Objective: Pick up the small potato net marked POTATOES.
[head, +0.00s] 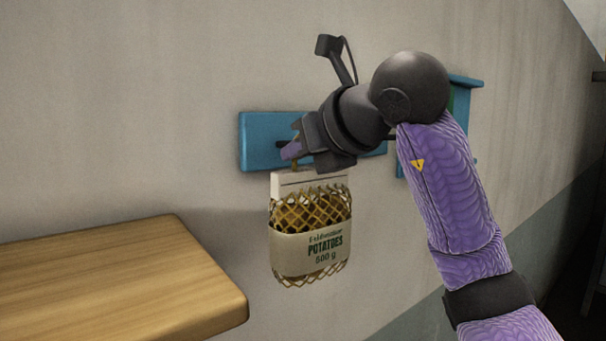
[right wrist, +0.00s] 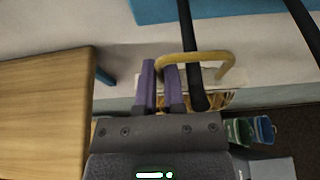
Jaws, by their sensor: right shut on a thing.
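The small potato net (head: 310,240) has a beige band marked POTATOES 500 g and brown contents behind the mesh. It hangs upright directly below my right gripper (head: 291,148), in front of the wall. In the right wrist view, my right gripper (right wrist: 158,72) is shut on one side of the net's yellow loop handle (right wrist: 210,57). A dark peg (right wrist: 188,35) crosses the loop; I cannot tell whether the handle still rests on it. The net's lower part is hidden in the wrist view. My left gripper is not in view.
A blue board (head: 258,140) is fixed to the wall behind the gripper. A wooden tabletop (head: 120,280) stands at the lower left, apart from the net. Green and blue items (right wrist: 262,130) stand low at the right in the wrist view.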

